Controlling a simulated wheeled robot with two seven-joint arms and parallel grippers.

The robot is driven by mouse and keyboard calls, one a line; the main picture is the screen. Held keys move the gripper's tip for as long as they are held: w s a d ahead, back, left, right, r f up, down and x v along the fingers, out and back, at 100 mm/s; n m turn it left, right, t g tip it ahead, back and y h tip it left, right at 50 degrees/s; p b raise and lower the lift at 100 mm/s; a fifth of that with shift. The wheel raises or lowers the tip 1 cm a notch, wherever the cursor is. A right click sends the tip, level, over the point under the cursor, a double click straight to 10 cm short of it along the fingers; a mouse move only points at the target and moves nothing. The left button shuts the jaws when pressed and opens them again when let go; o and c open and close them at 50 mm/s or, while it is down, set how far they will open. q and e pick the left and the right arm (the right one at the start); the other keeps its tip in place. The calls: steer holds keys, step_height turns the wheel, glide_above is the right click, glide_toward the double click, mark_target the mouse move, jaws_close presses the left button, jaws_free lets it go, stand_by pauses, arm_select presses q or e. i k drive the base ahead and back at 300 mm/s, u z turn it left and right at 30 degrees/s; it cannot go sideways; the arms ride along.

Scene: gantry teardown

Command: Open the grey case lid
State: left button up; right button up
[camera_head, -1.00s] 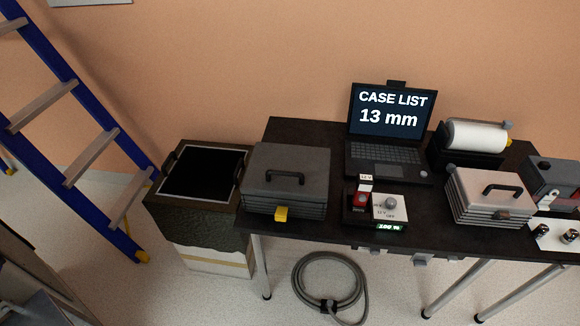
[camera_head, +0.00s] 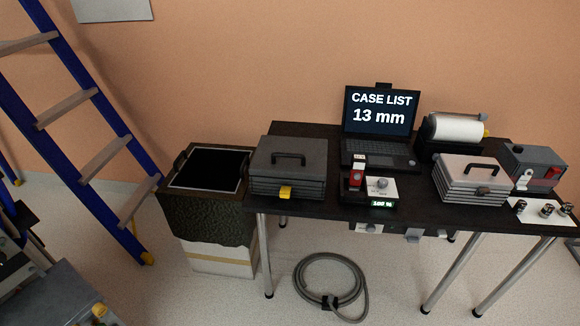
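The dark grey case (camera_head: 288,170) stands at the left end of the black table. Its lid is shut, with a black handle (camera_head: 289,157) on top and a yellow latch (camera_head: 286,192) at the front. A lighter grey case (camera_head: 471,180) with a black handle and a brown latch stands toward the right of the table, also shut. Neither of my grippers shows in the head view, so both cases appear untouched.
The black table (camera_head: 330,208) also bears a laptop (camera_head: 380,118) reading "CASE LIST 13 mm", a control box (camera_head: 379,188) and a paper roll (camera_head: 458,128). A black-topped bin (camera_head: 207,169) stands left of it, then a blue ladder (camera_head: 75,118). A coiled hose (camera_head: 329,288) lies on the floor.

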mark_target(274, 157)
steer(key=u, duration=0.5)
steer(key=i, duration=0.85)
steer(key=u, duration=0.2)
